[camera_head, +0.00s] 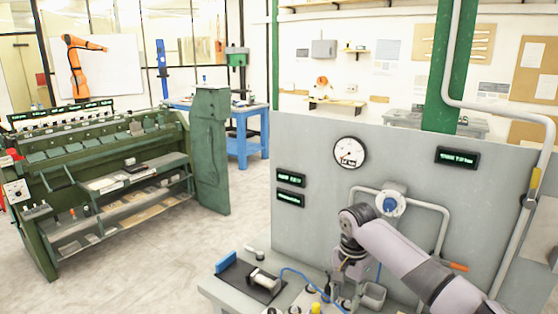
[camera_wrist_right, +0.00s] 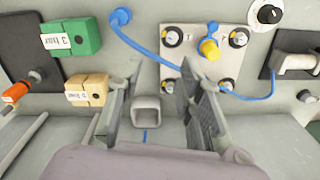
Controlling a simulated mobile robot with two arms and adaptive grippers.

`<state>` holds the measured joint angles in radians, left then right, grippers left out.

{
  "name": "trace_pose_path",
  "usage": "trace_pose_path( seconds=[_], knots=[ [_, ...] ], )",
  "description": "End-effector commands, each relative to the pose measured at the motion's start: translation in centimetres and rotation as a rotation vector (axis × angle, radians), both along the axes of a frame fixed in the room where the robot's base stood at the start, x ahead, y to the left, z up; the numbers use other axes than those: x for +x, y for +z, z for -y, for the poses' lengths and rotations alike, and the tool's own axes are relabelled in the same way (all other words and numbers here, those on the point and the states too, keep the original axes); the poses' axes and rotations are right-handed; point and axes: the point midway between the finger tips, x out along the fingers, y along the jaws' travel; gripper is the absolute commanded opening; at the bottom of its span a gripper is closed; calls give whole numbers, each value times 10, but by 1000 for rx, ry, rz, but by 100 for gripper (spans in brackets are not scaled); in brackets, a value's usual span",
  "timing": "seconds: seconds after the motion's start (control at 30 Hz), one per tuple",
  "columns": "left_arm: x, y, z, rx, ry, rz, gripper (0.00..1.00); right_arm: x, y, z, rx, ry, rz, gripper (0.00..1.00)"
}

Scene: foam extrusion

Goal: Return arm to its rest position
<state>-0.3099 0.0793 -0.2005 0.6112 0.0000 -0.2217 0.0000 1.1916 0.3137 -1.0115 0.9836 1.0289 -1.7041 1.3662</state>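My right arm (camera_head: 400,250) comes in from the lower right in the head view and bends down over the bench in front of the grey panel. My right gripper (camera_wrist_right: 160,75) points at the bench top, with its two dark fingers spread apart. No object is held between the fingers. A small grey square cup (camera_wrist_right: 147,103) shows in the gap between them in the right wrist view. I cannot tell how far it is from the fingers. In the head view the right gripper (camera_head: 345,290) is small and partly cut off by clutter. My left arm and gripper are not in view.
The grey panel (camera_head: 310,150) with a round gauge (camera_head: 350,152) stands behind the arm. Green (camera_wrist_right: 72,38) and yellow (camera_wrist_right: 88,90) labelled blocks lie left of the fingers. A bolted plate (camera_wrist_right: 190,42) and blue cable (camera_wrist_right: 130,42) lie beyond. A green machine (camera_head: 120,150) stands left.

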Motion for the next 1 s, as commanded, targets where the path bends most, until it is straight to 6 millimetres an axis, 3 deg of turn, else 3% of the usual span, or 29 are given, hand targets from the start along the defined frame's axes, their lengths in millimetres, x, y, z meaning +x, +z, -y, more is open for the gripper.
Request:
trace_pose_path(
  seconds=[0.17,0.37,0.57,0.8,1.0],
  knots=[
    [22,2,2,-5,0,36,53,-16,-24,-17,16,91,-7,34],
    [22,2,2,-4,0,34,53,-38,-53,-38,41,219,-7,34],
    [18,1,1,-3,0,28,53,-73,-88,-66,87,387,10,34],
    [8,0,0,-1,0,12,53,-147,-134,-104,182,654,91,34],
    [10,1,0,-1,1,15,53,-212,-151,-107,216,815,211,34]
  ],
)
